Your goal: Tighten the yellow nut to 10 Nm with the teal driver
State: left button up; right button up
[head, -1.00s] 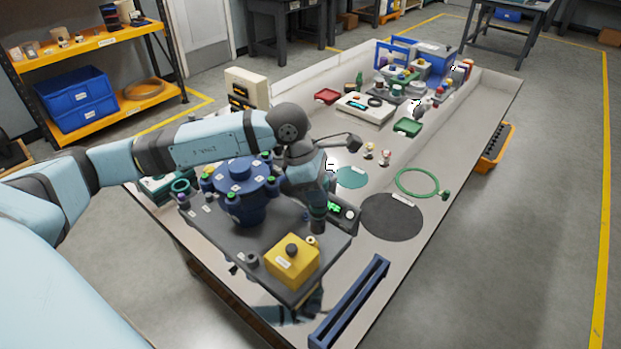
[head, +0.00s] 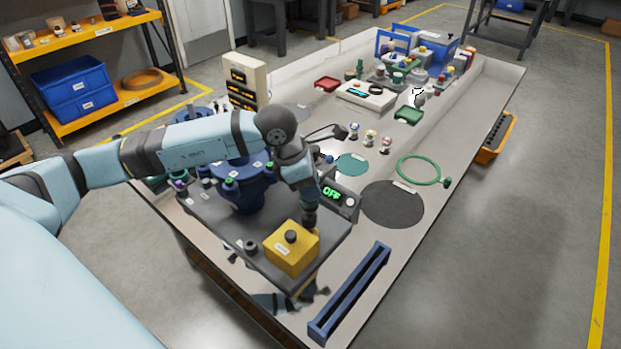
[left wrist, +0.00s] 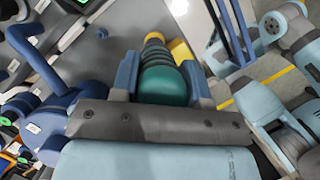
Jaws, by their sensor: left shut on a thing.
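My left gripper (head: 305,190) is shut on the teal driver (left wrist: 165,85), which points down over the front of the grey plate. In the head view the gripper mostly covers the driver; only its dark lower end shows, beside the yellow box. In the left wrist view the teal body sits between the two blue-grey fingers, with a ribbed dark neck and a small tan end beyond it. I cannot make out the yellow nut clearly; the driver's end hides that spot. I cannot tell whether the driver touches it. My right gripper is not clearly seen.
A yellow box (head: 291,249) with a black knob stands close to the driver. A blue flanged body (head: 243,197) with several capped bolts stands behind it. A display (head: 337,197) reads OFF in green. A blue slotted rail (head: 350,293) lies at the front right.

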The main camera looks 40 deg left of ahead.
dwell(0.5)
pick_arm(q)
jog(key=shift+d, duration=0.15)
dwell(0.3)
dwell(0.4)
jog(key=shift+f+b, duration=0.75)
jog(key=shift+b, duration=0.1)
dwell(0.4)
jog(key=shift+f+b, duration=0.3)
jog(key=shift+f, duration=0.05)
jog(key=shift+f+b, duration=0.15)
jog(key=shift+b, duration=0.2)
dwell(1.3)
